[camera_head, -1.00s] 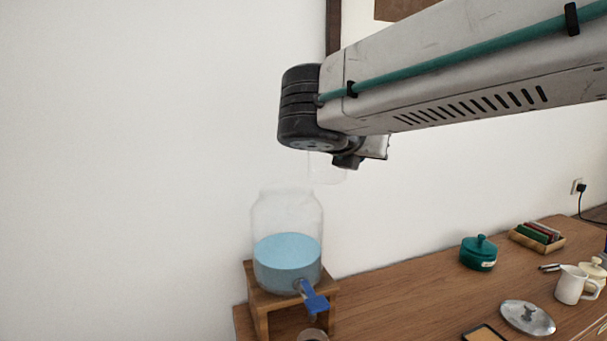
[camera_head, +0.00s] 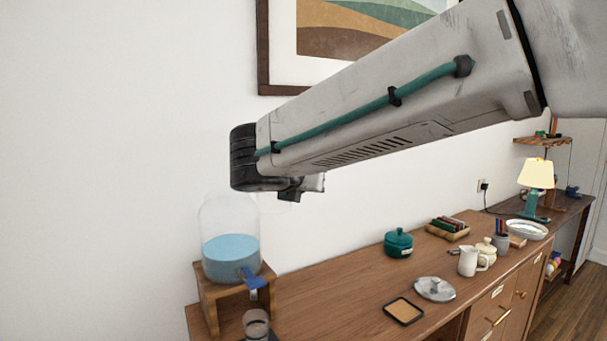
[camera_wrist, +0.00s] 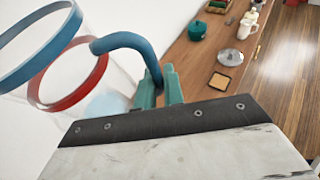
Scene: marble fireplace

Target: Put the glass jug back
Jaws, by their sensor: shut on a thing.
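My gripper (camera_wrist: 158,90) is shut on the blue handle of the glass jug (camera_wrist: 118,40), seen in the wrist view. The jug is clear, with a blue ring and a red ring around it; its glass walls are hard to make out. In the head view my gripper (camera_head: 300,188) is high over the sideboard, its fingers mostly hidden by my arm. Only a faint clear outline shows below it, beside the upper right of the glass dispenser (camera_head: 230,215).
The dispenser holds blue liquid and stands on a wooden stand (camera_head: 203,290), its blue tap above a glass (camera_head: 256,324). The sideboard (camera_head: 330,280) also bears a teal pot (camera_head: 398,244), a metal lid (camera_head: 435,290), a tan-topped square (camera_head: 404,311) and a white pitcher (camera_head: 468,262).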

